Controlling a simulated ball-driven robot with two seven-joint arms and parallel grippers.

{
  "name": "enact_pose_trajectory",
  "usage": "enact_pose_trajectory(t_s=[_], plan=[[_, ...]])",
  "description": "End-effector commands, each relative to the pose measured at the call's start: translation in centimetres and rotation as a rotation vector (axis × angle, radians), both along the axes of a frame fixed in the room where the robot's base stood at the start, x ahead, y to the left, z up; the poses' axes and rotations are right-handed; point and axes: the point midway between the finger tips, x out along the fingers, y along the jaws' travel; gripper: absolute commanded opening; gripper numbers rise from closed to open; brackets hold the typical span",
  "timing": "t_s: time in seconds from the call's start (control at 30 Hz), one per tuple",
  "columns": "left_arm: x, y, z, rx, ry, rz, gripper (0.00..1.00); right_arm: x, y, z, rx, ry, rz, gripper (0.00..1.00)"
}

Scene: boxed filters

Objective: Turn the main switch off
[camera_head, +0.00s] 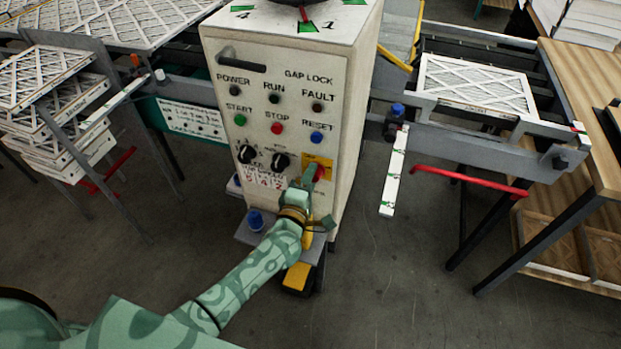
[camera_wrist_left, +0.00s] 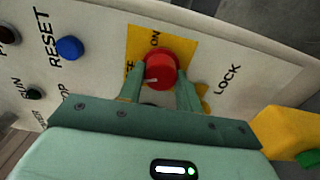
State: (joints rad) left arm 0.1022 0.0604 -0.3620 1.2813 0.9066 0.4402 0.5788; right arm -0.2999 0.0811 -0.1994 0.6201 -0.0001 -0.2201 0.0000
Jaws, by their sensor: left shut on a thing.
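The main switch is a red rotary knob (camera_wrist_left: 161,69) on a yellow plate (camera_wrist_left: 133,42) marked ON, with another label partly hidden by my finger. In the head view the red knob (camera_head: 320,172) shows at the lower right of the white control cabinet's face (camera_head: 293,100). My left gripper (camera_wrist_left: 160,92) is shut on the red knob, one finger on each side of it. A white mark on the knob points toward the partly hidden label side. In the head view my left gripper (camera_head: 309,178) reaches the knob from below. My right gripper is not in view.
The panel also carries a green start button (camera_head: 240,120), a red stop button (camera_head: 277,128), a blue reset button (camera_head: 316,137) and two black selector knobs (camera_head: 281,160). A red bar (camera_head: 470,181) sticks out at right. Stacked filters (camera_head: 45,105) stand at left.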

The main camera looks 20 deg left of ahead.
Motion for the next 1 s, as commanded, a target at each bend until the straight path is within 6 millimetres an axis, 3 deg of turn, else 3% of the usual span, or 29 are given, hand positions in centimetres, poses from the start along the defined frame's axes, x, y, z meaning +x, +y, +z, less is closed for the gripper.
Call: enact_pose_trajectory(t_s=[0.3, 0.33, 0.4, 0.77, 0.87, 1.0], plan=[[0.0, 0.0, 0.0, -0.003, 0.000, 0.001, 0.12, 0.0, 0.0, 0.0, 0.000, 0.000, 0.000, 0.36], [0.0, 0.0, 0.0, -0.003, 0.000, 0.001, 0.43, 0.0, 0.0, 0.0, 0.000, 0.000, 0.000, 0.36], [0.0, 0.0, 0.0, -0.003, 0.000, 0.001, 0.55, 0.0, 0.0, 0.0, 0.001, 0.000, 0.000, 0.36], [-0.7, 0.0, -0.1, -0.001, 0.003, 0.001, 0.55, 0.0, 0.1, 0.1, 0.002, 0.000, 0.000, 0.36], [-2.3, 0.1, -0.1, -0.002, 0.003, 0.001, 0.55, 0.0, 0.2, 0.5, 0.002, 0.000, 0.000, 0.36], [-5.9, 0.2, 0.0, -0.001, 0.004, 0.000, 0.55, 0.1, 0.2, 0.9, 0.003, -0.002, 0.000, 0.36]])
